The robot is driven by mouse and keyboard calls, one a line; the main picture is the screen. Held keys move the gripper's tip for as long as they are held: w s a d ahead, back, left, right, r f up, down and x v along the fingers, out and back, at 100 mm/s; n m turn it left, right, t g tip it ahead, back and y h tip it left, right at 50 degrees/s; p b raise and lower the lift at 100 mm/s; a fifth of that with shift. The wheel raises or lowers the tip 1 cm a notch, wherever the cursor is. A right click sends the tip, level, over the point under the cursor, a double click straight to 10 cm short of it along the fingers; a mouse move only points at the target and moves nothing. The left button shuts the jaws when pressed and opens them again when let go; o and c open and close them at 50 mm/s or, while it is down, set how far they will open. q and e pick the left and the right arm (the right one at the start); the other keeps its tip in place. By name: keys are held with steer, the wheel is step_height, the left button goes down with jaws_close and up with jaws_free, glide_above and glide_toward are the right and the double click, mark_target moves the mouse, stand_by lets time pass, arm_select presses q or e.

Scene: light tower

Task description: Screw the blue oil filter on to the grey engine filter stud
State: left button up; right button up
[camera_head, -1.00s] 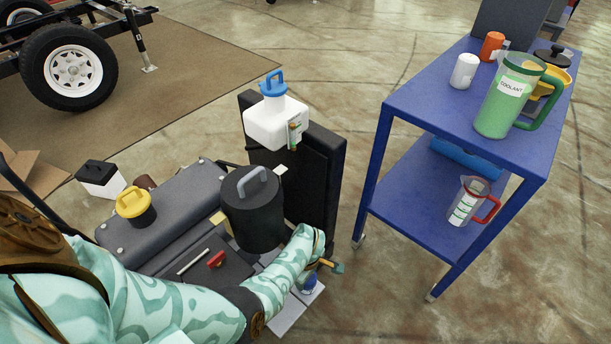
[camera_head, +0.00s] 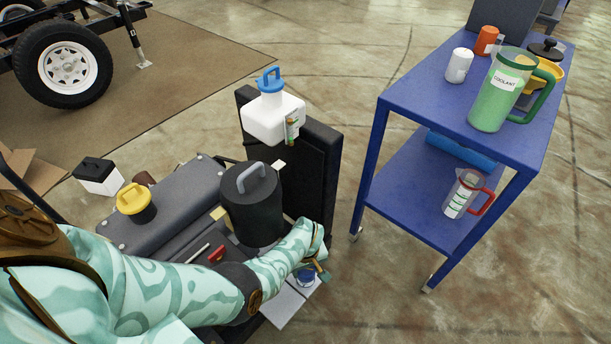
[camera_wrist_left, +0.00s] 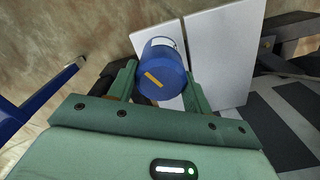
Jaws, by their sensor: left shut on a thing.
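The blue oil filter (camera_wrist_left: 163,72) is between the fingers of my left gripper (camera_wrist_left: 160,88) in the left wrist view. The gripper is shut on it. In the head view the filter (camera_head: 306,277) shows partly, beneath my left gripper (camera_head: 314,266), low at the engine's right front side. A pale grey plate (camera_wrist_left: 222,55) lies behind the filter in the wrist view. The grey engine filter stud cannot be made out; the filter or the gripper may hide it. My right gripper is not in view.
A black cylinder with a grey handle (camera_head: 252,210) and a black radiator (camera_head: 310,165) with a white reservoir (camera_head: 274,120) stand close beside my left arm. A blue cart (camera_head: 400,215) stands to the right, with open floor between.

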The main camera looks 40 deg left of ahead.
arm_select(q)
steer(key=m, duration=0.3)
steer(key=shift+s+d+f, duration=0.1)
steer(key=shift+s+d, duration=0.05)
steer(key=o, duration=1.2)
steer(key=shift+o, duration=0.2)
